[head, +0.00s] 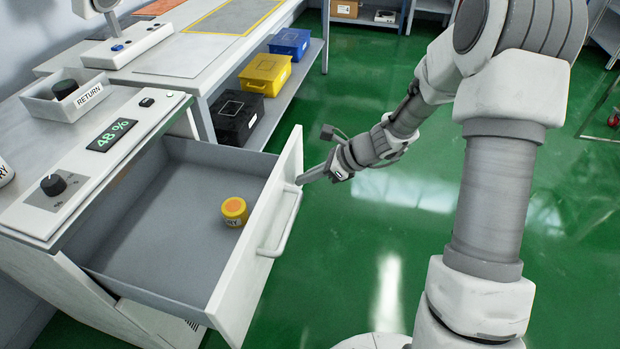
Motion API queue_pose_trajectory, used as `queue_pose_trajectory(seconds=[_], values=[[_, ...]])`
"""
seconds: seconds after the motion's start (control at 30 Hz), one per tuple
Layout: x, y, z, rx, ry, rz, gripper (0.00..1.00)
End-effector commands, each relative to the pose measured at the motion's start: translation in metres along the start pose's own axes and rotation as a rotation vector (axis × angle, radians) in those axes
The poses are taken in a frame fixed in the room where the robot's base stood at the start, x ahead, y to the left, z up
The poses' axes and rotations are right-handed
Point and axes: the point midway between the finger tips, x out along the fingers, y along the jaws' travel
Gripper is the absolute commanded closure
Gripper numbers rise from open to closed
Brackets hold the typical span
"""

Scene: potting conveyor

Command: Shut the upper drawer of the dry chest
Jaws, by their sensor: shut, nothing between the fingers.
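The upper drawer (165,215) of the dry chest (75,262) is pulled well out, its grey inside showing. A small yellow jar (234,211) with an orange top stands in it, near the drawer front. The white drawer front (241,290) carries a bar handle (284,222) on its outer face. My gripper (301,180) is shut and empty, its tip at the outer face of the drawer front, above the handle. I cannot tell whether the tip touches the front. The lower part of the chest is mostly hidden under the drawer.
The green floor (385,235) right of the drawer is clear.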

Motion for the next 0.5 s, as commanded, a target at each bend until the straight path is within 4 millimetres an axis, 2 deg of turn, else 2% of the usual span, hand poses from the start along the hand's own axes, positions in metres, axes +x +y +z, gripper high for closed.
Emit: queue_pose_trajectory(seconds=[0.27,0.5], values=[[0.003,0.0,0.003,0.0,0.0,0.001,1.0],[0.028,0.001,0.026,-0.005,-0.002,0.004,1.0]])
